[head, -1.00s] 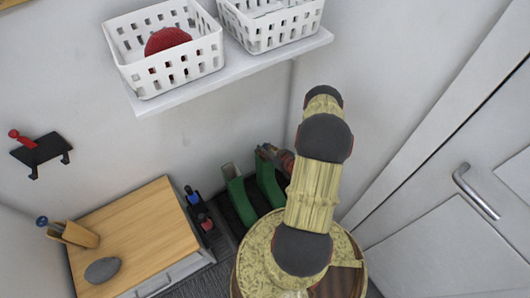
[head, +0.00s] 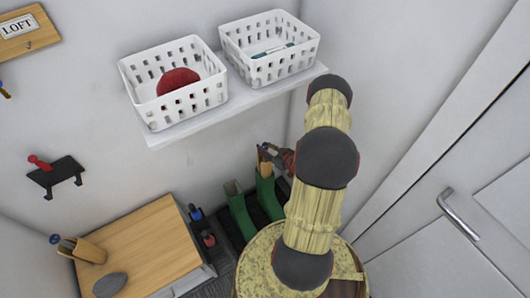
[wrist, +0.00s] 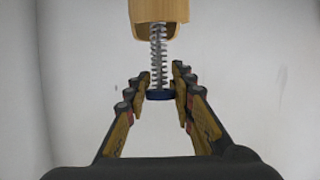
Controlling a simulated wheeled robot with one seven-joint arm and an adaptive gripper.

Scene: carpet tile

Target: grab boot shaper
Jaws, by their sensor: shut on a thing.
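The boot shaper (wrist: 158,12) has a pale wooden block, a metal spring and a dark blue end piece. In the wrist view my gripper (wrist: 160,93) is shut around the blue end, with the spring and block beyond the fingertips. In the head view my gripper (head: 272,153) is low beside the corner, partly hidden by my arm. The shaper's wood (head: 264,167) shows below it, just above the opening of the right green boot (head: 268,196). I cannot tell whether its lower end is still inside the boot.
A second green boot (head: 240,212) stands to the left on a dark tray. A wooden-topped cabinet (head: 150,235) holds a grey stone (head: 110,285) and a wooden piece with a blue knob (head: 88,250). A white shelf (head: 210,121) with two baskets overhangs. A door (head: 440,245) is at right.

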